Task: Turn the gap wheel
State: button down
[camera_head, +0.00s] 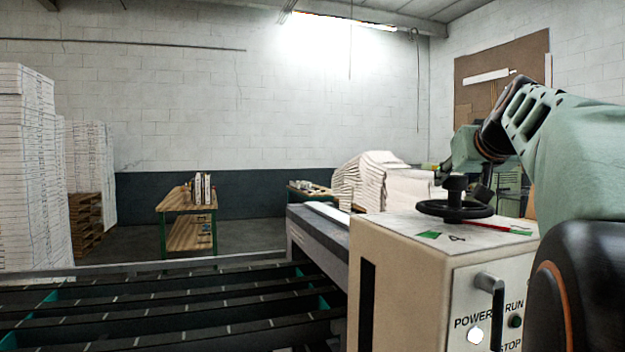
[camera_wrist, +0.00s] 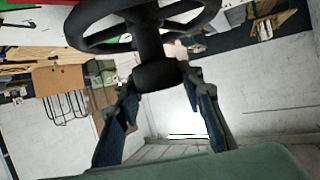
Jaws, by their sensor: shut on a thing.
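The gap wheel (camera_head: 455,209) is a black spoked handwheel lying flat on top of the cream machine cabinet (camera_head: 400,245). A thick black hub knob (camera_head: 455,188) rises from its middle. My gripper (camera_head: 460,181) is at this knob, above the rim. In the wrist view, the wheel (camera_wrist: 100,40) fills the top and its knob (camera_wrist: 158,76) sits between the two fingers of my gripper (camera_wrist: 160,84). The gripper is shut on the knob. The exact finger contact is partly hidden in the head view.
A red pointer (camera_head: 480,224) and green marks lie on the cabinet top beside the wheel. A handle (camera_head: 491,290) and a RUN button (camera_head: 515,321) are on the cabinet front. White stacked filters (camera_head: 375,180) stand behind. A slatted conveyor (camera_head: 170,310) runs at the left.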

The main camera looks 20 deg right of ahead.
jog(key=shift+f+n+y, duration=0.1)
jog(key=shift+n+y, duration=0.4)
jog(key=shift+y, duration=0.2)
jog(key=c, duration=1.3)
grip_release()
jog(key=shift+r, duration=0.2)
jog(key=shift+r, duration=4.9)
